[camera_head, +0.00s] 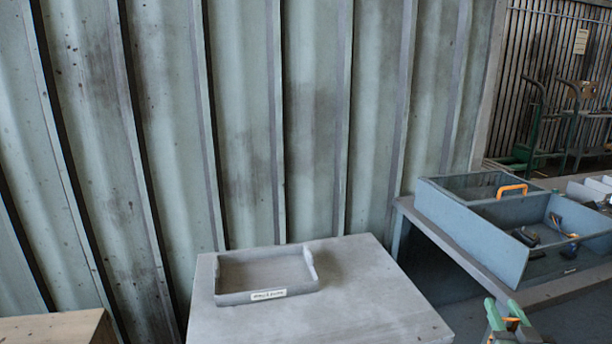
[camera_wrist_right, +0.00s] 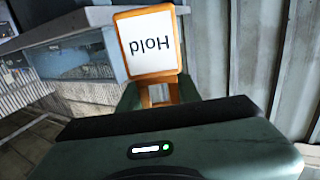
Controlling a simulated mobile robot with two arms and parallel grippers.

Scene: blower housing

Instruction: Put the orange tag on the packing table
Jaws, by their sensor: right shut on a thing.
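The orange tag (camera_wrist_right: 126,45) has an orange frame and a white face reading "Hold", upside down in the right wrist view. My right gripper (camera_wrist_right: 160,94) is shut on its orange stem. In the head view my right gripper (camera_head: 503,308) is at the lower right, with green fingertips and a bit of orange between them. It is held in front of the bench on the right. A grey table (camera_head: 370,300) stands at the lower middle; no sign shows whether it is the packing table. My left gripper is out of view.
A shallow grey tray (camera_head: 267,296) with a white label lies on the grey table's back left. The table's front and right are clear. A blue divided bin (camera_head: 470,235) with small parts stands on the right bench (camera_head: 455,252). A wooden surface (camera_head: 60,328) is lower left.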

